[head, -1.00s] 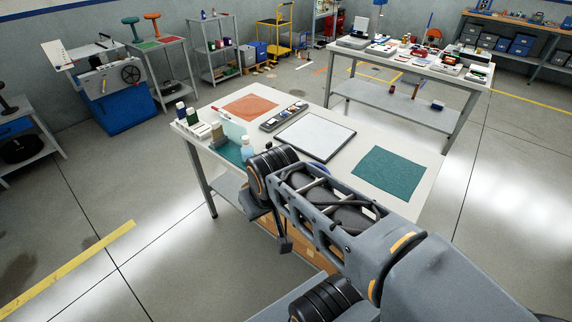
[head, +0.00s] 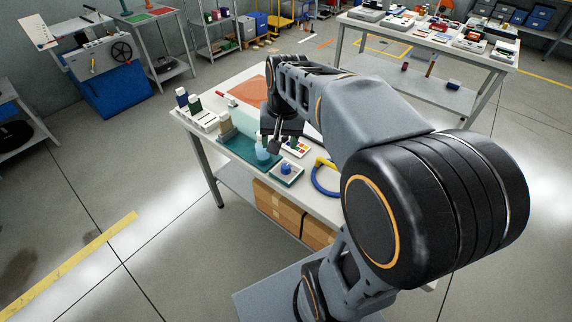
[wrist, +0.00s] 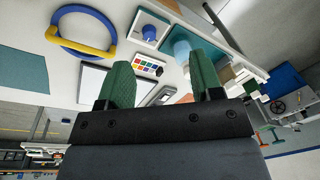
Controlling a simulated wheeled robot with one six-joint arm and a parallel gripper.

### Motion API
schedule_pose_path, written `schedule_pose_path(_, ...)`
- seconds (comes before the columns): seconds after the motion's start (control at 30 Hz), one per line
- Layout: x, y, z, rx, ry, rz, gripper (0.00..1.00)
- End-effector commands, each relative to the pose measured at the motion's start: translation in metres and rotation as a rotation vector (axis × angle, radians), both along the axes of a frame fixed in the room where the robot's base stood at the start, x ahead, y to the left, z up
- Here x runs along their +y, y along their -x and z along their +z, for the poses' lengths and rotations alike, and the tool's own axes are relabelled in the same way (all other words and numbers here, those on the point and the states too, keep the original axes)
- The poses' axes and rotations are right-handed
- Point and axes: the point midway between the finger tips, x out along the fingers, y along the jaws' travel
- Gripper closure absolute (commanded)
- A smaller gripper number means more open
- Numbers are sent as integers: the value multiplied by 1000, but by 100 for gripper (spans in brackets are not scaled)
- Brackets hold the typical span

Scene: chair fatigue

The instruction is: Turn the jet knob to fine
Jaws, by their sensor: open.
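A blue knob (head: 286,168) sits on a small white square base at the front edge of the white table, right of a pale blue bottle (head: 262,149). In the wrist view the blue knob (wrist: 149,31) is near the top, beyond the fingertips. Any marks for its setting are too small to read. My gripper (head: 274,144) hangs above the table, just behind and left of the knob, apart from it. In the wrist view my gripper (wrist: 162,80) has its two green fingers spread wide with nothing between them.
A blue and yellow ring (head: 323,180) lies right of the knob. A colour card (head: 297,147) lies behind it. An orange sheet (head: 250,91) is farther back. My arm hides the table's right part.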

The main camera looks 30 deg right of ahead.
Motion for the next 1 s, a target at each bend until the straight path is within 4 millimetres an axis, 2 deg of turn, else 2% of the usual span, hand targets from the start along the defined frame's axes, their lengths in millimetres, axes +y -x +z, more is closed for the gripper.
schedule_pose_path(0.03, -10, -14, -7, 43, -22, -57, 40)
schedule_pose_path(0.2, -40, -53, -24, 174, -98, -242, 40)
schedule_pose_path(0.4, -72, -84, -47, 299, -167, -409, 40)
schedule_pose_path(0.7, -100, -103, -72, 401, -222, -538, 40)
schedule_pose_path(0.87, -101, -104, -83, 417, -229, -556, 40)
schedule_pose_path(1.0, -94, -99, -102, 420, -230, -557, 40)
